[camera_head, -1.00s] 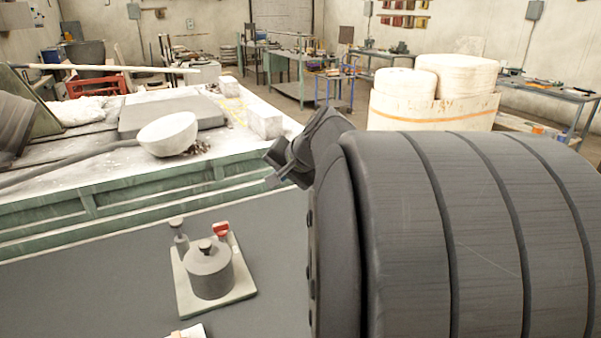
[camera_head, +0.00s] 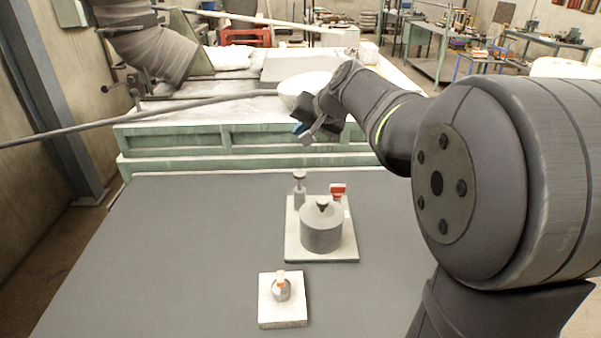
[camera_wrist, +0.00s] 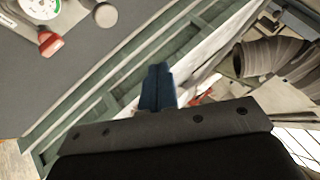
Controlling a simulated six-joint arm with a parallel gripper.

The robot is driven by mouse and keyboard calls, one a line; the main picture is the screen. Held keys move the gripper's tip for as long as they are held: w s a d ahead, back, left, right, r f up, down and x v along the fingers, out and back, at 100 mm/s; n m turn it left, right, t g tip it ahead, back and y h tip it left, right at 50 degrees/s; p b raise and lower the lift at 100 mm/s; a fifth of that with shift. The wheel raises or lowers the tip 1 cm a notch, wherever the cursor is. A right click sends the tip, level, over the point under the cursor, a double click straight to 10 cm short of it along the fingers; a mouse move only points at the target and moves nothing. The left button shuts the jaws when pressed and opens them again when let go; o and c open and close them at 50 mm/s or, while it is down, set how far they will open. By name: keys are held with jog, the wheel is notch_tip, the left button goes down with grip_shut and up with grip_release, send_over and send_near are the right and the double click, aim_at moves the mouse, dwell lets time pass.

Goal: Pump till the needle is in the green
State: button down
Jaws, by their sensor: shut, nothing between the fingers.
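The pump unit stands on the mat as a pale square plate (camera_head: 297,250) with a grey cylinder (camera_head: 321,230) capped by a dark knob. A thin post with a round knob (camera_head: 299,190) stands at its back left and a red lever (camera_head: 338,190) at its back right. In the wrist view a white dial with a green arc (camera_wrist: 40,8) is cut by the top edge, beside the red lever (camera_wrist: 48,42); I cannot read its needle. My gripper (camera_head: 303,132) hangs behind and above the unit, clear of it. Its blue fingers (camera_wrist: 157,88) are shut and empty.
A small pale plate (camera_head: 283,316) with an orange-topped knob (camera_head: 281,280) lies in front of the unit. A green-framed bench (camera_head: 200,144) with a white bowl (camera_head: 296,88) and a long rod (camera_head: 150,112) stands behind. The dark mat (camera_head: 180,240) is clear at left.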

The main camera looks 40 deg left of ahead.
aim_at(303, 175)
jog(key=shift+f, duration=4.45)
jog(key=shift+f, duration=0.1)
jog(key=shift+f, duration=0.3)
jog(key=shift+f, duration=1.85)
dwell(0.3)
jog(key=shift+r, duration=2.25)
